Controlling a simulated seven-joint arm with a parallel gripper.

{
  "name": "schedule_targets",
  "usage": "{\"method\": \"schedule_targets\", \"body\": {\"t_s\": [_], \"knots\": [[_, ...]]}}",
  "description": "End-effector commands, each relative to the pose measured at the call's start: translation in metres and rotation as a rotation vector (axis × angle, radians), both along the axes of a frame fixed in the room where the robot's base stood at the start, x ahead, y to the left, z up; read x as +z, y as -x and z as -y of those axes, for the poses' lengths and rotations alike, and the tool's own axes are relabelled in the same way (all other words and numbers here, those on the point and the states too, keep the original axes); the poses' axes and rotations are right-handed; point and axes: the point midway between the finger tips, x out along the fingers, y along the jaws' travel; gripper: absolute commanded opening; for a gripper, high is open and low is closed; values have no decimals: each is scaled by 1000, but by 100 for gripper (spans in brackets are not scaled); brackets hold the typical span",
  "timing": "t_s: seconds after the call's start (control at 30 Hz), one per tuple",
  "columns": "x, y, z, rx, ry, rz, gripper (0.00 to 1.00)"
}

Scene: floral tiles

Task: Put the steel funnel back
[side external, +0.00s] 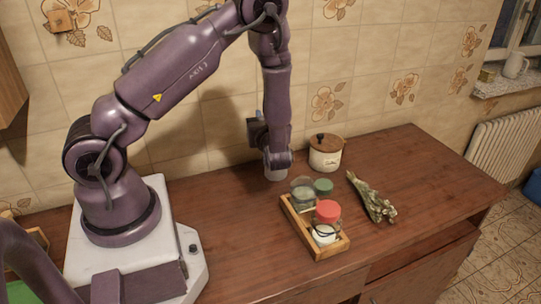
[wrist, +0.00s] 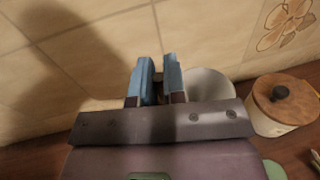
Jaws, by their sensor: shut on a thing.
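My gripper (wrist: 159,82) shows its two blue fingers in the wrist view, a small gap apart, in front of the tiled wall. Something dark shows between them. A pale grey rounded thing, apparently the steel funnel (wrist: 212,83), shows just right of the fingers; my gripper body hides its lower part. In the side external view, a pale grey piece (side external: 275,173) shows below my wrist, over the back of the counter; my arm hides the fingers and the grip. I cannot tell whether this piece touches the counter.
A cream pot with a wooden lid (side external: 325,152) stands close on the right. A wooden tray (side external: 318,245) with several jars, one red-lidded (side external: 327,211), is in front. A dried herb bunch (side external: 373,200) lies to its right. The counter's right end (side external: 430,175) is clear.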

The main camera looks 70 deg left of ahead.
Motion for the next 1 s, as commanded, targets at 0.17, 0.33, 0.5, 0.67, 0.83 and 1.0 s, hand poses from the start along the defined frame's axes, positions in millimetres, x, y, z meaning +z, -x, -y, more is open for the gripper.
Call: {"method": "schedule_targets", "body": {"t_s": [0.17,0.33,0.5,0.67,0.83,1.0], "knots": [[-23,0,0,2,-1,-1,0],[-43,1,0,4,0,-2,0],[-60,1,0,3,-1,1,0],[-61,1,0,3,-1,2,0],[-63,1,0,3,-1,1,0],[-66,1,0,4,-1,1,25]]}}
